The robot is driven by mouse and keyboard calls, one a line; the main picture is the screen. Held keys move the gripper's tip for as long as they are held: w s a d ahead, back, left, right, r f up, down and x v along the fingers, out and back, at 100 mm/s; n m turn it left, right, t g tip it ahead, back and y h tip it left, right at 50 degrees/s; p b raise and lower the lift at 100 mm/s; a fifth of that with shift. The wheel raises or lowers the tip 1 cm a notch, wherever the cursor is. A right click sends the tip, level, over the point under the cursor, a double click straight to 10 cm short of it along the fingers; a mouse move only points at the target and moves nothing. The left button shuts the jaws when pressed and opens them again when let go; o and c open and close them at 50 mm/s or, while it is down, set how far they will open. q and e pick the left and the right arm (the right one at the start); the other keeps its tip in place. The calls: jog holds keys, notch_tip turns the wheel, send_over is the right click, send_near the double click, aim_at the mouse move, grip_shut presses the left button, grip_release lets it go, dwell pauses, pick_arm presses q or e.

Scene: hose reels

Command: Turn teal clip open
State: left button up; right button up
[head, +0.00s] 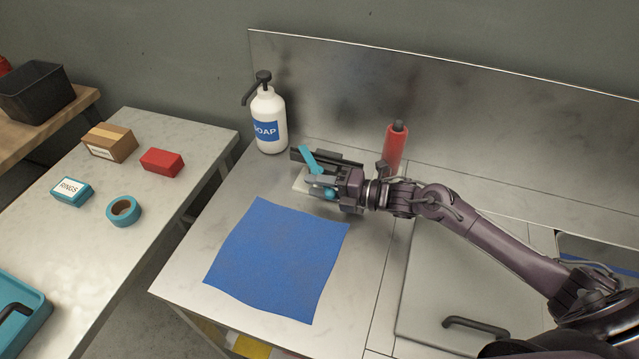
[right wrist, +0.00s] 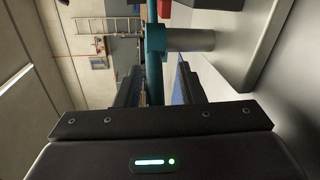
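The teal clip (head: 312,160) stands on a pale base (head: 301,186) on the metal counter, between the soap bottle and the blue cloth. Its teal lever sticks up at a tilt, leaning to the upper left. My right gripper (head: 308,169) reaches it from the right, with its fingers on either side of the clip. In the right wrist view the teal clip (right wrist: 155,60) shows between the two separated fingers (right wrist: 160,82), with a gap on the right side. The fingers partly hide the clip's lower part. My left gripper is not in view.
A white soap bottle (head: 268,122) stands just behind the gripper. A red cylinder (head: 396,148) stands behind my right forearm. A blue cloth (head: 277,258) lies in front. A side table (head: 150,226) on the left holds boxes and teal tape (head: 123,211).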

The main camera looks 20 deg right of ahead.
jog(key=shift+d+r, duration=0.1)
jog(key=shift+d, duration=0.05)
jog(key=shift+s+d, duration=0.1)
jog(key=shift+d, duration=0.2)
jog(key=b+v, duration=0.1)
jog(key=v, duration=0.5)
jog(key=shift+s, duration=0.25)
jog(key=shift+s+d+r, duration=0.15)
jog(key=shift+d, duration=0.15)
